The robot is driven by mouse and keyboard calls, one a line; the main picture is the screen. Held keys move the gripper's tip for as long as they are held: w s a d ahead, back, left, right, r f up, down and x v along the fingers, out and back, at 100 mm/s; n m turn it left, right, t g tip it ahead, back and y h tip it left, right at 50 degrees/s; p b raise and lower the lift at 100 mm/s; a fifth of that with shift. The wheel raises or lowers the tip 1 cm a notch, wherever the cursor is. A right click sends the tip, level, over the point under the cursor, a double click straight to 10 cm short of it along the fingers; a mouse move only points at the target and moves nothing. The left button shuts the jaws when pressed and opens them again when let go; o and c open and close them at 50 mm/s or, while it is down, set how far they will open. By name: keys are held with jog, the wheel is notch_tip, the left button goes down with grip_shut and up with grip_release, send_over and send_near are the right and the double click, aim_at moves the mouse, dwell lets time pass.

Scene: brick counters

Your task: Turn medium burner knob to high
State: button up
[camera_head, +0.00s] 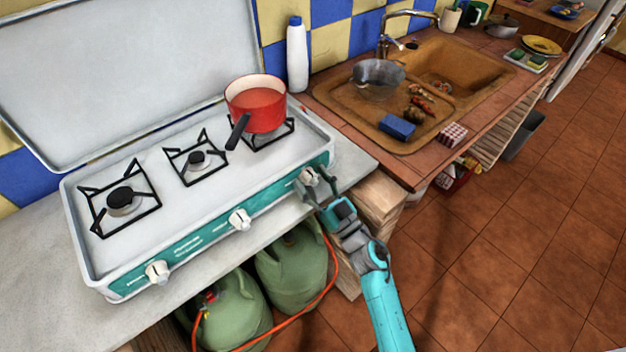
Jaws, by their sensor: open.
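A white three-burner stove (110,265) with a teal front panel stands on the counter. Its front has a left knob (157,271), a middle knob (240,219) and a right knob (309,176). The left burner (124,198) looks larger than the middle burner (196,158). The right burner (272,134) is mostly hidden under a red pot (258,108). My gripper (318,184) is open at the right knob, with its fingers close around or beside it. Contact and the knob markings are too small to tell.
The pot's black handle (238,131) points toward the stove front. The raised lid (120,70) stands behind the burners. Green gas bottles (290,265) and an orange hose (322,292) are below the counter. A sink (440,70) is at the right.

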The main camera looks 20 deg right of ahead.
jog(key=c, duration=1.1)
jog(key=shift+c, duration=0.2)
jog(key=shift+n, duration=0.5)
jog(key=n+y, duration=0.1)
jog(key=n, duration=0.1)
jog(key=n+g+y, duration=0.1)
jog(key=n+y, duration=0.1)
jog(key=n, duration=0.1)
jog(key=shift+d+g, duration=0.1)
jog(key=shift+g, duration=0.2)
jog(key=n+g+y, duration=0.1)
jog(key=n, duration=0.2)
jog(key=n+g, duration=0.1)
jog(key=n, duration=0.2)
jog(key=shift+n+y, duration=0.3)
jog(key=shift+y, duration=0.1)
jog(key=n+g, duration=0.1)
jog(key=n, duration=0.1)
jog(key=n+g, duration=0.1)
jog(key=n, duration=0.2)
jog(key=shift+y, duration=0.3)
jog(key=shift+n+g, duration=1.1)
jog(key=shift+n, duration=1.2)
